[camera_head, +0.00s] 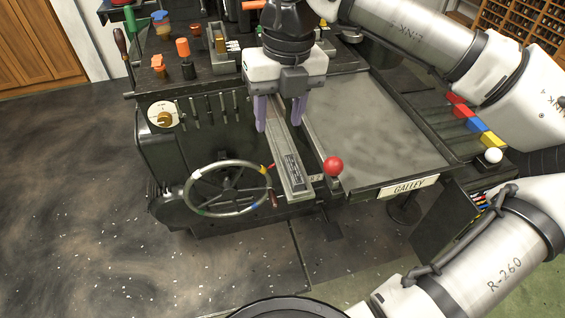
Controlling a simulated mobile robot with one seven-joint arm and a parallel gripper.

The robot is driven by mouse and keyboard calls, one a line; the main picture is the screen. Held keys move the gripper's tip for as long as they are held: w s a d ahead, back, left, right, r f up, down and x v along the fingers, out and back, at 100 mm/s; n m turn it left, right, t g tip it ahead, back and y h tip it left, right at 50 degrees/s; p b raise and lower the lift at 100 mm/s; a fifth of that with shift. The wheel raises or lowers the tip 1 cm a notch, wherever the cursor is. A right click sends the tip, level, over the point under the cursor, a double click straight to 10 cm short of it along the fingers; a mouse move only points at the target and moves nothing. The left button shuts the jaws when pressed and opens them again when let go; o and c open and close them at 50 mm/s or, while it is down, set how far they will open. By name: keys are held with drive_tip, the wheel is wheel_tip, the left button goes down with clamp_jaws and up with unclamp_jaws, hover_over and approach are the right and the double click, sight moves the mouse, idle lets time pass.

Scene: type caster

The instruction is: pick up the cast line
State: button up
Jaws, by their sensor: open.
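My gripper (279,125) points down with its two purple fingers apart, one on each side of a long pale metal channel (303,190) as seen in the head view. Nothing shows between the fingers. A dark narrow bar with small light marks (293,171) lies in the near part of the channel and looks like the cast line, though it is too small to be sure. It is nearer the camera than the fingertips and apart from them. How high the fingertips are above the channel I cannot tell.
A red ball knob (333,166) stands right beside the channel's near end. A flat grey galley tray (375,130) lies to the right, mostly bare. A handwheel (228,188) is on the machine's front left. Coloured blocks (472,122) and a white knob (493,156) are at the right.

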drive_tip(key=d+m+h, duration=0.1)
drive_tip(key=d, duration=0.2)
hover_over(294, 168)
drive_tip(key=f, duration=0.5)
drive_tip(key=f+p, duration=0.1)
drive_tip(key=f, duration=0.1)
drive_tip(key=shift+s+d+f, duration=0.3)
drive_tip(key=shift+s, duration=0.05)
drive_tip(key=shift+w+a+f+p, duration=0.15)
drive_tip(key=shift+f+p, duration=0.3)
drive_tip(key=shift+f, duration=1.1)
drive_tip(key=shift+w+a+f+p, duration=0.15)
drive_tip(key=shift+f+p, duration=0.25)
drive_tip(key=shift+f, duration=1.1)
drive_tip(key=shift+c, duration=0.3)
clamp_jaws()
